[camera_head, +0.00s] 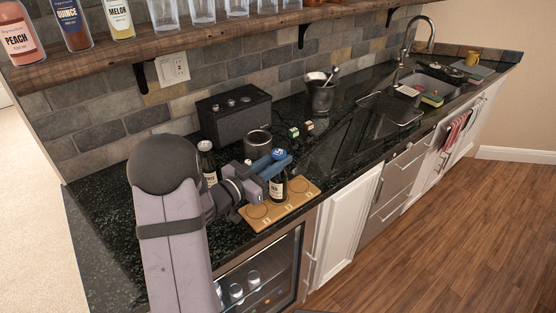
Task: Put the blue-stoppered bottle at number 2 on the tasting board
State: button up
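The blue-stoppered bottle (278,191) is dark with a pale label and stands upright over the middle of the wooden tasting board (251,223). Its blue stopper shows just above my gripper (276,166). The gripper's blue fingers are at the bottle's neck, coming from the left. The near finger hides part of the neck, and I cannot tell whether the fingers press on it. The board has ring marks on either side of the bottle and small number labels along its front edge, too small to read surely. Whether the bottle's base touches the board is unclear.
A black speaker (234,116), small dice-like blocks (301,130) and an ice bucket (321,93) stand farther back. Bare counter lies right of the board.

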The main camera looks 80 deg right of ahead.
jog(key=o, duration=0.4)
jog(key=shift+c, duration=0.2)
jog(key=shift+r, duration=0.2)
jog(key=b+v, duration=0.2)
jog(key=v, duration=1)
jog(key=shift+b, duration=0.35)
